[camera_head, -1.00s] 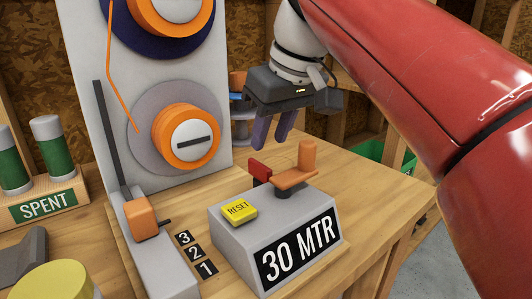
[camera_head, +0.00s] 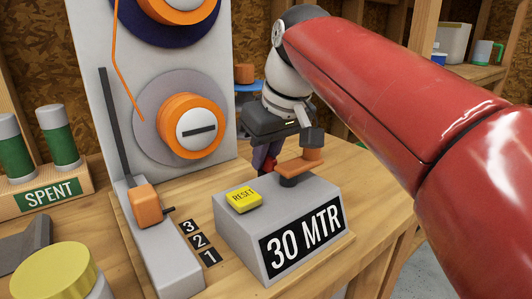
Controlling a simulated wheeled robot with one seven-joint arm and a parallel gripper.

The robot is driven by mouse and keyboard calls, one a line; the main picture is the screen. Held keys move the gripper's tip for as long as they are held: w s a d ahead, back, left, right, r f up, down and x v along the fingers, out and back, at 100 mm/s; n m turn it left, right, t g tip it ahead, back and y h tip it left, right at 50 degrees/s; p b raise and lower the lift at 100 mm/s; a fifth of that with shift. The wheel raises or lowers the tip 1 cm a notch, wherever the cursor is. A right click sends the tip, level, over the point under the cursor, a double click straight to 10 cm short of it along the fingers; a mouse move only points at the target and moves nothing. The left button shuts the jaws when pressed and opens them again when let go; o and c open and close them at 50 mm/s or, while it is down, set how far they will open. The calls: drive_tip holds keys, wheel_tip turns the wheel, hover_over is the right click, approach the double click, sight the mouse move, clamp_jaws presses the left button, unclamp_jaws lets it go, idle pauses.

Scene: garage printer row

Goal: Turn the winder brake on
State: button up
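No part is labelled as the winder brake. A small red paddle (camera_head: 270,167) stands just behind the grey counter box marked "30 MTR" (camera_head: 236,230), mostly hidden by the box and my fingers. My gripper (camera_head: 266,153) points down behind the box, its purple fingers at the paddle. I cannot tell whether they touch or hold it, or how far apart they are. An orange crank (camera_head: 300,165) sits on top of the box, and my gripper body partly overlaps its knob. The winder's orange hub (camera_head: 172,110) is on the grey upright panel.
A yellow RESET button (camera_head: 243,199) is on the box. An orange slider block (camera_head: 146,206) sits beside number plates 3, 2, 1 (camera_head: 199,241). A SPENT rack (camera_head: 85,183) holds green spools at left. A yellow-topped cylinder (camera_head: 52,270) is in front. The bench at right is clear.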

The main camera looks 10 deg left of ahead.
clamp_jaws()
drive_tip(key=shift+m, duration=0.3)
drive_tip(key=shift+m+t+h+b, duration=0.3)
drive_tip(key=shift+m+t+b, duration=0.1)
drive_tip(key=shift+m+b, duration=0.45)
drive_tip(key=m, duration=0.2)
drive_tip(key=shift+m+t+h, duration=0.3)
drive_tip(key=shift+m+h, duration=0.05)
drive_tip(key=shift+h, duration=0.05)
drive_tip(key=m, duration=0.2)
drive_tip(key=m+h, duration=0.1)
drive_tip(key=m, duration=0.1)
drive_tip(key=shift+a+r+h, duration=0.1)
drive_tip(key=shift+r+h, duration=0.05)
drive_tip(key=shift+h, duration=0.15)
drive_tip(key=shift+a+m+h+p, duration=0.1)
drive_tip(key=shift+m+h+p, duration=0.6)
drive_tip(key=shift+m, duration=0.8)
